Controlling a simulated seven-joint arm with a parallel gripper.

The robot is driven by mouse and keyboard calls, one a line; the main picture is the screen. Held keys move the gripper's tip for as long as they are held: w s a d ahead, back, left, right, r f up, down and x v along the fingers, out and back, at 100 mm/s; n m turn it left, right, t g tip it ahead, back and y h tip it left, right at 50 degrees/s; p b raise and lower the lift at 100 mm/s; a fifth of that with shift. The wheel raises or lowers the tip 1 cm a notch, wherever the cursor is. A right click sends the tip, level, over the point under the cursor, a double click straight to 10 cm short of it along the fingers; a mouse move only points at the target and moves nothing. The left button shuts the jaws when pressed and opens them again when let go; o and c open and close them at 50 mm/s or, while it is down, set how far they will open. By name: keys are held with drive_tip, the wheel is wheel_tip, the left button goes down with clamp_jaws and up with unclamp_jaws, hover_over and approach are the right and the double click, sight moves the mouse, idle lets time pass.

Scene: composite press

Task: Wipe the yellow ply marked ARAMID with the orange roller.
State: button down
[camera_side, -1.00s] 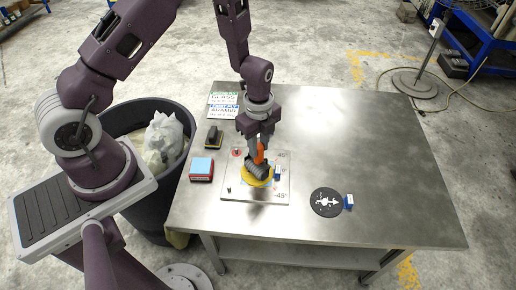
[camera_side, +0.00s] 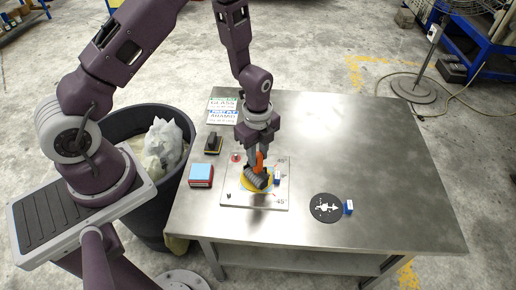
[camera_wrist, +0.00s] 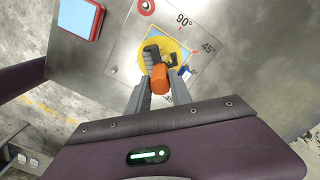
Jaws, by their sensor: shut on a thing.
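My gripper (camera_side: 258,155) is shut on the orange handle of the roller (camera_side: 259,161); the handle also shows in the wrist view (camera_wrist: 160,80). The roller's dark ribbed drum (camera_side: 256,181) lies over the round yellow ply (camera_side: 245,187) and appears to rest on it. In the wrist view the yellow ply (camera_wrist: 173,43) shows around the drum, with a blue tab (camera_wrist: 184,71) at its edge. The drum and gripper hide part of the ply, and no ARAMID marking on it is readable. The ply lies on a light plate marked with angles (camera_side: 232,200).
A black disc with a white figure (camera_side: 322,212) and a blue tab lies to the right. A red and blue block (camera_side: 201,177), a dark-handled tool (camera_side: 213,144) and printed cards (camera_side: 222,110) are left and behind. The table's right side (camera_side: 390,150) is clear.

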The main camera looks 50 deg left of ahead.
drive_tip(key=shift+s+d+f, duration=0.1)
drive_tip(key=shift+s+d, duration=0.1)
drive_tip(key=shift+s, duration=0.05)
drive_tip(key=shift+r, duration=3.55)
